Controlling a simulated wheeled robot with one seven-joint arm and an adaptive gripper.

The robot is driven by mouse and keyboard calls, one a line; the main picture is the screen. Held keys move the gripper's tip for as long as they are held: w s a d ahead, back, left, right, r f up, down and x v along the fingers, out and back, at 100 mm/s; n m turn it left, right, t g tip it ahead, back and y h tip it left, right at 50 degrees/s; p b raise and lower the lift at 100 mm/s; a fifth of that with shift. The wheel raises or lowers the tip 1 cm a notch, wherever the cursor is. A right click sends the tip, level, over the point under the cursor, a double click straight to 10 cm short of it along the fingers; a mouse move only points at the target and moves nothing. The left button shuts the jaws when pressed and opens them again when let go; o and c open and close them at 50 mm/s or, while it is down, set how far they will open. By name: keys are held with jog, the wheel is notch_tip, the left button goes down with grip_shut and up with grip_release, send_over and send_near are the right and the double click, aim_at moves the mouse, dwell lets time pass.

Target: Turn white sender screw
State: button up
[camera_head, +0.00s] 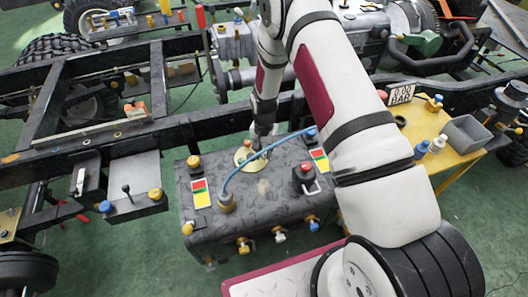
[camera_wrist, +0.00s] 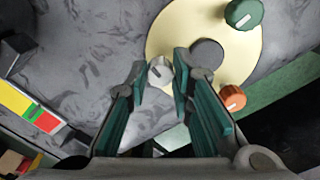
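The white sender screw (camera_wrist: 160,72) is a small round knob with a slot, on the left edge of the cream-yellow round sender plate (camera_wrist: 178,28) in the wrist view. My gripper (camera_wrist: 161,80) has its two teal fingers on either side of the white screw, with a narrow gap at each side. The fingers are open; whether the tips are level with the screw is hard to tell. In the head view my gripper (camera_head: 262,146) points down over the sender plate (camera_head: 243,156) on top of the dark grey tank (camera_head: 232,233); the screw itself is not distinguishable there.
A green knob (camera_wrist: 244,12) and an orange knob (camera_wrist: 232,97) sit on the plate's right side, around a dark centre (camera_wrist: 207,52). A blue hose (camera_head: 240,170) arches close to my gripper. A red-topped knob (camera_head: 305,171) stands to the right on the tank.

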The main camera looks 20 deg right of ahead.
grip_shut()
jog(key=shift+n, duration=0.3)
jog(key=n+b, duration=0.1)
jog(key=n, duration=0.1)
jog(key=shift+n, duration=0.4)
jog(key=n+b, duration=0.1)
jog(key=n, duration=0.3)
jog(key=shift+n+b, duration=0.3)
jog(key=shift+b, duration=0.1)
jog(key=n+b, duration=0.1)
jog(key=n, duration=0.3)
jog(key=shift+d, duration=0.1)
jog(key=shift+n+b, duration=0.6)
jog(key=shift+n, duration=1.5)
